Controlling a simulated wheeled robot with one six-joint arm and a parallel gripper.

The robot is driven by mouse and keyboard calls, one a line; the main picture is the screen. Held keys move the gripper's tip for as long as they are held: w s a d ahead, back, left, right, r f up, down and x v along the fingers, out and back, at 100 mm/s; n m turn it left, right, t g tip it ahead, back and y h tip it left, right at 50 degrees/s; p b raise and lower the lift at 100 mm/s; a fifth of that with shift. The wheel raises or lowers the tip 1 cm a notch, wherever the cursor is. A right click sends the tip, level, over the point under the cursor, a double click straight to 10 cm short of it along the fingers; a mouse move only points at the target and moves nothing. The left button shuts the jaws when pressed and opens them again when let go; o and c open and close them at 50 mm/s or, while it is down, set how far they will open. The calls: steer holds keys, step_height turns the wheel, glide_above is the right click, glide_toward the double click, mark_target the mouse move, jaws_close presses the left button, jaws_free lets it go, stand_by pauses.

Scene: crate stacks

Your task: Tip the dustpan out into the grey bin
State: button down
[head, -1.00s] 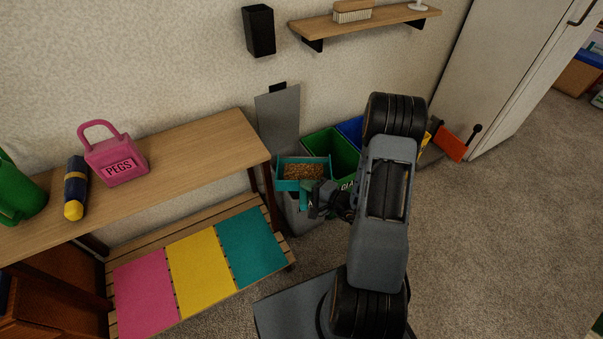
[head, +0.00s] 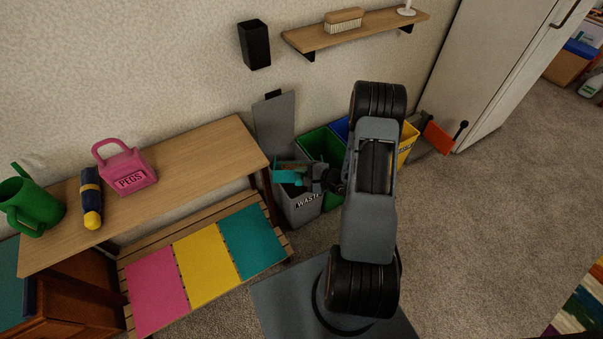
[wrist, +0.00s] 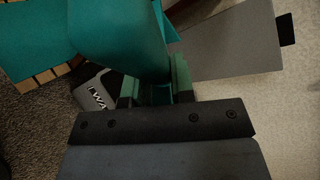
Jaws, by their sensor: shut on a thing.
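The teal dustpan (head: 288,166) is tilted on its side over the open mouth of the grey bin (head: 303,212), which is labelled WASTE. My gripper (head: 312,177) is shut on the dustpan's handle, just above the bin. In the wrist view, the dustpan's teal underside (wrist: 118,40) fills the upper middle, with its handle between the fingers (wrist: 155,92). Part of the grey bin (wrist: 95,88) shows below it. The bin's lid (head: 275,122) stands open against the wall. I cannot tell how much debris is left in the pan.
A green bin (head: 322,146), a blue bin (head: 341,127) and a yellow bin (head: 408,146) stand to the right, partly behind my arm. A wooden table (head: 205,165) and a slatted bench (head: 190,218) with coloured mats are to the left. Carpet is clear at right.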

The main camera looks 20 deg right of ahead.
steer(key=shift+w+d+r+m+g+p, duration=0.25)
steer(key=shift+w+r+p, duration=0.25)
steer(key=shift+r+p, duration=0.4)
steer(key=shift+w+d+r+m+g+p, duration=0.15)
steer(key=shift+w+m+g+p, duration=0.1)
steer(key=shift+w+p, duration=0.25)
steer(key=shift+w+d+f+m+g+p, duration=0.15)
steer(key=shift+w+g+p, duration=0.1)
steer(key=shift+p, duration=0.45)
steer(key=w+d+r+m+g+p, duration=0.2)
steer(key=w+d+m+g+p, duration=0.1)
steer(key=w, duration=0.4)
steer(key=shift+w+r+y, duration=0.25)
steer(key=shift+y, duration=0.15)
steer(key=shift+d+g, duration=0.15)
steer(key=shift+g, duration=0.1)
